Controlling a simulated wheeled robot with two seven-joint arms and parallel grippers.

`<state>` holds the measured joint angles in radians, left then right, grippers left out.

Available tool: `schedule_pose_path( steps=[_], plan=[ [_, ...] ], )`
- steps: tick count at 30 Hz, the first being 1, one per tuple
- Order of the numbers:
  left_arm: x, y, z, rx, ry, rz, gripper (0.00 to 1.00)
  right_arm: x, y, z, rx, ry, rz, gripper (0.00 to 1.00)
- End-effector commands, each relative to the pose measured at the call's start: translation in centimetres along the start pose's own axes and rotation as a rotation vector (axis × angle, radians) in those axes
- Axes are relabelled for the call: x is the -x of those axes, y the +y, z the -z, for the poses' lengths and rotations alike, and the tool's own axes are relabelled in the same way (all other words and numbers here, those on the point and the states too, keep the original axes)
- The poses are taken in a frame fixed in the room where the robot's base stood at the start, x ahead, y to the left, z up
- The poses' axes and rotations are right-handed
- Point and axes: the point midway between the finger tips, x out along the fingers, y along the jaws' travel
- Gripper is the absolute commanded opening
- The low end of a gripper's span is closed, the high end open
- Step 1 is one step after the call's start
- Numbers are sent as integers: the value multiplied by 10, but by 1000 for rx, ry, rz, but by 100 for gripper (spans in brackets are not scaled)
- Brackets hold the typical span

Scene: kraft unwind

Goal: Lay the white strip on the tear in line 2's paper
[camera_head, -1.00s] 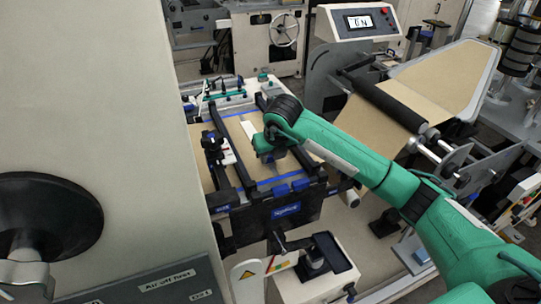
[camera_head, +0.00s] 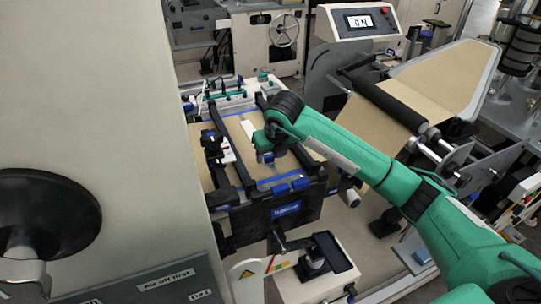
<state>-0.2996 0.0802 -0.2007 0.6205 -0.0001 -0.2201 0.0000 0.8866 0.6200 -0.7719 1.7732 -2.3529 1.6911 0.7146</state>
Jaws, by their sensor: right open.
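Brown kraft paper (camera_head: 199,148) lies flat over the splicing table between dark rails. A white strip (camera_head: 249,127) shows on or just above the paper, beside my right gripper and partly hidden by it. My right gripper (camera_head: 265,158) points down over the paper, near the strip's lower end; it is open. I cannot tell whether the strip touches the paper or the gripper. I cannot make out the tear. My left gripper is out of view.
A large beige panel (camera_head: 100,90) fills the left side. Dark rails (camera_head: 240,153) cross the paper, with a black front bar (camera_head: 270,215) below.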

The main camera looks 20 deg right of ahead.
Motion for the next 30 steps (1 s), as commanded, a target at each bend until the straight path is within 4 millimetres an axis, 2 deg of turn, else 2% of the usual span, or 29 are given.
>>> schedule_pose_path(
  steps=[5,12,15,21,30],
  plan=[
    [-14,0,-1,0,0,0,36,31,0,0,1,-6,-1,50],
    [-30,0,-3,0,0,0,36,87,0,0,0,-6,0,50],
    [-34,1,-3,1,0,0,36,105,0,0,2,-5,1,50],
    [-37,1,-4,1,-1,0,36,125,0,0,1,0,0,50],
    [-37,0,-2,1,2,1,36,130,0,0,0,1,1,50]
  ],
)
